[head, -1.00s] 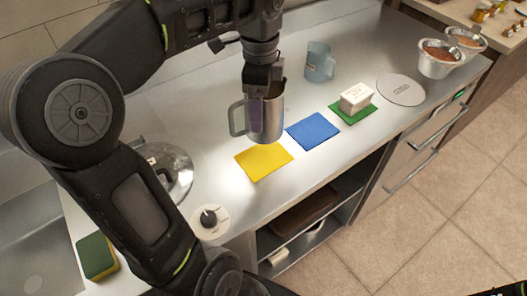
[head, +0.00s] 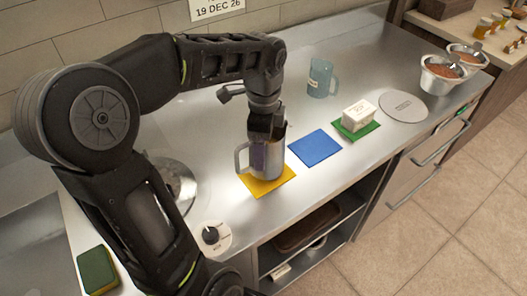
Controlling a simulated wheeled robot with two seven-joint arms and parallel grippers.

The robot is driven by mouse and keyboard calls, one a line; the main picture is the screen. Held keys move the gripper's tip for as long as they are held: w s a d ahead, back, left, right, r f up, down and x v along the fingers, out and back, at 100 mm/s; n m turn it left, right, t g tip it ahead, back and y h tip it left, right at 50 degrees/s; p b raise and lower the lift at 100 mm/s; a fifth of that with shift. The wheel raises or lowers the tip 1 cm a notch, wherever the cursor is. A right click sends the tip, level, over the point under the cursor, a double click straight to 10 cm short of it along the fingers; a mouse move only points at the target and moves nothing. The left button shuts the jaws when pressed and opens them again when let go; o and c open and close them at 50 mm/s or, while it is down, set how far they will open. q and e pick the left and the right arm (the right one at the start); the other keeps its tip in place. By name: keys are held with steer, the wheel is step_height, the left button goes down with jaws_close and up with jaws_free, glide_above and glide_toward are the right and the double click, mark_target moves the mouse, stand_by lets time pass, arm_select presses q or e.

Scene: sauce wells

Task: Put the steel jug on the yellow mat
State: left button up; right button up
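The steel jug (head: 270,163) is upright over the yellow mat (head: 262,188), its handle to the left. Its base appears to be on or just above the mat; I cannot tell if it touches. My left gripper (head: 262,143) is at the jug's near upper wall and appears shut on it. The fingertips are partly hidden against the jug. My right gripper is not in view.
A blue mat (head: 315,148) lies right of the yellow one. A white block (head: 359,114) sits on a green mat (head: 344,131). A bluish clear jug (head: 321,78) stands behind. A round plate (head: 403,106) and steel bowls (head: 438,78) are farther right. A sponge (head: 98,270) is near left.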

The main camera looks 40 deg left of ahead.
arm_select(q)
step_height(320, 180, down, 2)
steer(key=shift+f, duration=0.25)
steer(key=shift+f, duration=0.15)
steer(key=o, duration=2)
